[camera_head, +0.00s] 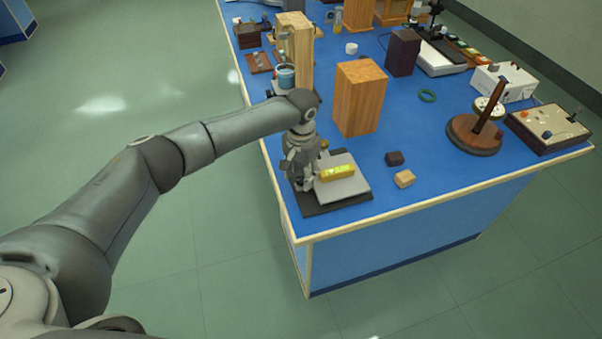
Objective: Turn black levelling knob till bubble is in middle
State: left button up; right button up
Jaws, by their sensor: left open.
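The levelling plate (349,187) is a grey slab on a dark base (333,206) at the near left corner of the blue bench. A yellow-green spirit level (338,172) lies on the plate. The bubble is too small to make out. My left gripper (300,181) points down over the left edge of the plate, beside the level, and is open. The black levelling knob cannot be made out; the gripper may hide it. A small brassy part (324,144) shows at the back of the plate. My right gripper is not in view.
A tall wooden block (360,98) stands behind the plate. A small black block (394,159) and a tan block (405,179) lie to the right. A round wooden stand (474,135) is farther right. The bench's front edge (440,205) runs close by.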

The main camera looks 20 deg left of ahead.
pick_arm(q)
jog(key=shift+f, duration=0.45)
jog(key=shift+c, duration=0.4)
grip_shut()
jog(key=shift+m, duration=0.3)
